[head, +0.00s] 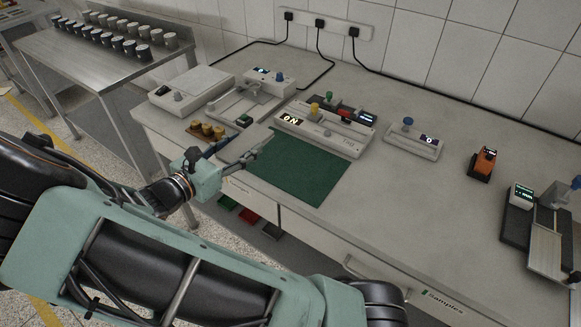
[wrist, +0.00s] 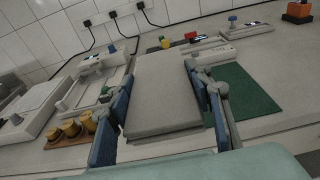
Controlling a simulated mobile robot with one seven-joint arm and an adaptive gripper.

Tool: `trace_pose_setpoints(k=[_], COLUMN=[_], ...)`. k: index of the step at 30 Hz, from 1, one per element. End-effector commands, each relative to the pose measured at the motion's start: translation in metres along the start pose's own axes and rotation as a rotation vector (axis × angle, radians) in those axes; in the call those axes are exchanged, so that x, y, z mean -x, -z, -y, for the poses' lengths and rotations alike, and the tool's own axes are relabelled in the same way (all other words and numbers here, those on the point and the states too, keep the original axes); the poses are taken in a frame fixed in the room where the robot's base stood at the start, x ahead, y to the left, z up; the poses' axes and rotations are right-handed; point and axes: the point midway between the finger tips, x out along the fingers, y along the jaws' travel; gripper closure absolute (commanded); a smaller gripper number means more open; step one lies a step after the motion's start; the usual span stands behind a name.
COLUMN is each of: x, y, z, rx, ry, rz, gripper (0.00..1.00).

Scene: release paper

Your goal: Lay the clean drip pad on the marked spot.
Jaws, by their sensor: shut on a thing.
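My gripper (wrist: 160,85) is shut on a flat light-grey pad (wrist: 163,100), with one blue finger along each side edge. The pad looks like a thin slab, and a second edge line shows at its near end. In the head view my gripper (head: 238,152) is at the left edge of a dark green mat (head: 300,172) on the bench. The mat also shows to the right of the pad in the wrist view (wrist: 250,92). The pad is hard to make out in the head view. Whether it touches the bench, I cannot tell.
A long device with an ON display (head: 325,128) stands behind the mat. A wooden block with yellow knobs (head: 207,130) is left of my gripper. A white scale-like box (head: 192,88) is further back left. The bench right of the mat is clear up to an orange device (head: 482,163).

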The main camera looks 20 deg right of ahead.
Motion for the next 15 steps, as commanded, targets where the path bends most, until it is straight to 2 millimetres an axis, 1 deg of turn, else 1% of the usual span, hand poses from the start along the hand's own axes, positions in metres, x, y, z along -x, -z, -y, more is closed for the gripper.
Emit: trace_pose_setpoints(k=[4, 11, 12, 15], x=[-0.026, -0.083, -0.093, -0.107], y=[0.005, 0.023, 0.026, 0.044], z=[0.010, 0.030, 0.033, 0.037], rx=[0.003, 0.004, 0.005, 0.005], ry=[0.008, 0.008, 0.008, 0.006], rz=[0.005, 0.005, 0.004, 0.003], gripper=[0.70, 0.70, 0.70, 0.70])
